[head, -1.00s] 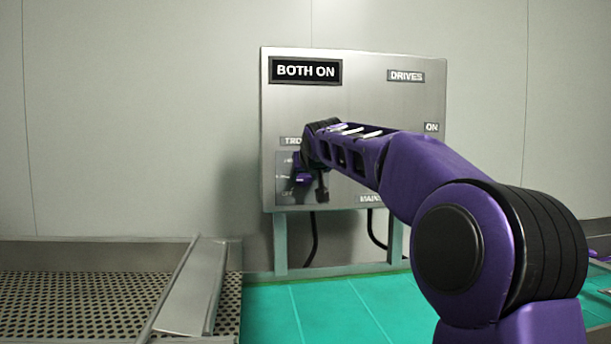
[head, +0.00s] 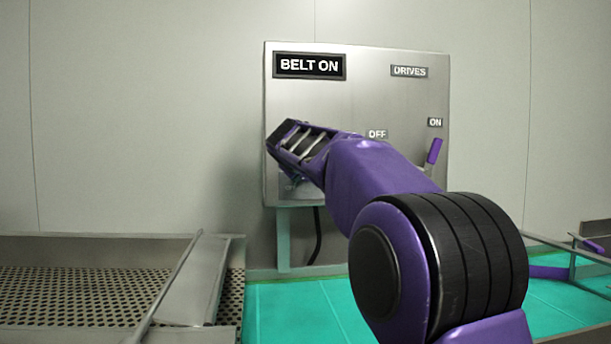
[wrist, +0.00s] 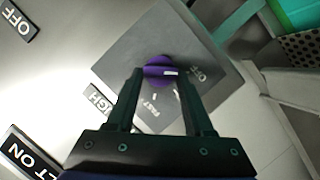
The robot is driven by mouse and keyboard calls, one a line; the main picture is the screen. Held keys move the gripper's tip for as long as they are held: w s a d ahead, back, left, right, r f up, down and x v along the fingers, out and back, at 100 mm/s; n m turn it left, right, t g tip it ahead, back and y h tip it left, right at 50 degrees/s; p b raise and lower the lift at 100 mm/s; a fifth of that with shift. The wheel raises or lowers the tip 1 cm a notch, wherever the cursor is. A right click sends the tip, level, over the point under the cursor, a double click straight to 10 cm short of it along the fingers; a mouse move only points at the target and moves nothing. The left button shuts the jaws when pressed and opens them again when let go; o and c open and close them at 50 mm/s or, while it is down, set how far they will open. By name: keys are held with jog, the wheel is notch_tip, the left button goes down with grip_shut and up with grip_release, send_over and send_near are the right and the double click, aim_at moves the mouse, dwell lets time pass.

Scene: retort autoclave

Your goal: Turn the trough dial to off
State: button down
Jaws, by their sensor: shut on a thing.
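The trough dial (wrist: 158,66) is a round purple knob on a grey square plate (wrist: 128,62) in the wrist view. My gripper (wrist: 159,76) has a finger on each side of the dial and is shut on it. A white mark on the dial faces the plate's OFF label (wrist: 198,75); a FAST label (wrist: 153,110) lies nearer the gripper. In the head view my arm hides the dial. The display (head: 309,66) on the steel control panel (head: 360,90) reads BELT ON.
A purple lever (head: 434,151) stands at the panel's right edge, near the ON label (head: 435,122). A perforated trough (head: 80,290) with a metal rim lies at lower left. Green floor (head: 300,310) shows below the panel.

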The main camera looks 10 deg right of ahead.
jog(key=shift+n, duration=0.3)
dwell(0.4)
jog(key=shift+c, duration=1.4)
grip_release()
jog(key=shift+s, duration=0.1)
